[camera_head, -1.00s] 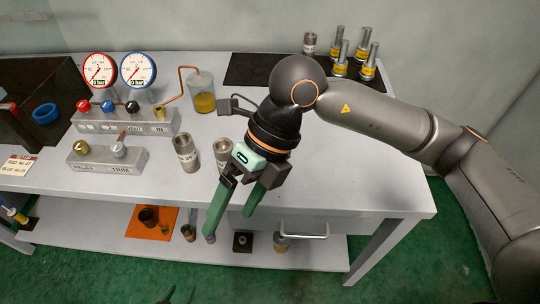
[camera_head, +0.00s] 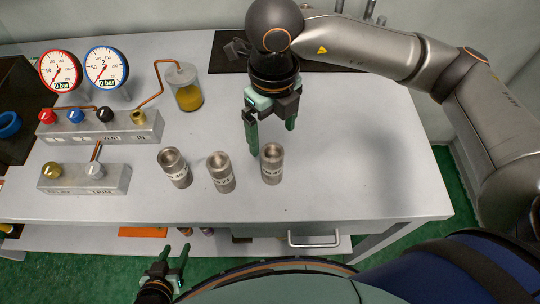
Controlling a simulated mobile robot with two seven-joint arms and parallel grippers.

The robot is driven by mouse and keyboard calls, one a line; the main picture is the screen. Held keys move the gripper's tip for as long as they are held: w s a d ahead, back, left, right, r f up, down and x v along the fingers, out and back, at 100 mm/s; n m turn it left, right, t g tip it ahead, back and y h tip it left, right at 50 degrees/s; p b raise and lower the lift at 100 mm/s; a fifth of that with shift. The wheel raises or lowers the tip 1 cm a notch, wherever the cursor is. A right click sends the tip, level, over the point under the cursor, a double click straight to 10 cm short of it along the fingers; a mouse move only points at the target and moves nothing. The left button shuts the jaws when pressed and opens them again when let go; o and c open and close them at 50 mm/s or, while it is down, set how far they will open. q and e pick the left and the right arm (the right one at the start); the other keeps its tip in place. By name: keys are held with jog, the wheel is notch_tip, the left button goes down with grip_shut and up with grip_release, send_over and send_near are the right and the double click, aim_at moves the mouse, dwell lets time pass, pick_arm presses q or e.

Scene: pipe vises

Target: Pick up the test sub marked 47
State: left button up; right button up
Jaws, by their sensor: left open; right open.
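Three grey metal test subs stand upright in a row on the grey bench: a left one (camera_head: 174,168), a middle one (camera_head: 221,173) and a right one (camera_head: 272,164). Each has a pale label, but the print is too small to tell surely which is 47. My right gripper (camera_head: 272,140) is open and empty, pointing down just behind the right sub, with its left finger near that sub's top. I cannot tell whether they touch. My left gripper (camera_head: 175,250) is open and empty, low in front of the bench.
To the left stand a valve block (camera_head: 105,128) with two gauges, a smaller block (camera_head: 85,177) and a jar of yellow liquid (camera_head: 188,90). A dark mat (camera_head: 225,52) lies at the back, partly hidden by my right arm. The bench's right side is clear.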

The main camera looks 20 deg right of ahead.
aim_at(272, 156)
notch_tip(272, 156, down, 10)
jog(key=shift+s+r+p, duration=0.1)
jog(key=shift+s+p, duration=0.05)
jog(key=shift+p, duration=0.65)
grip_shut()
dwell(0.4)
jog(key=shift+r, duration=0.1)
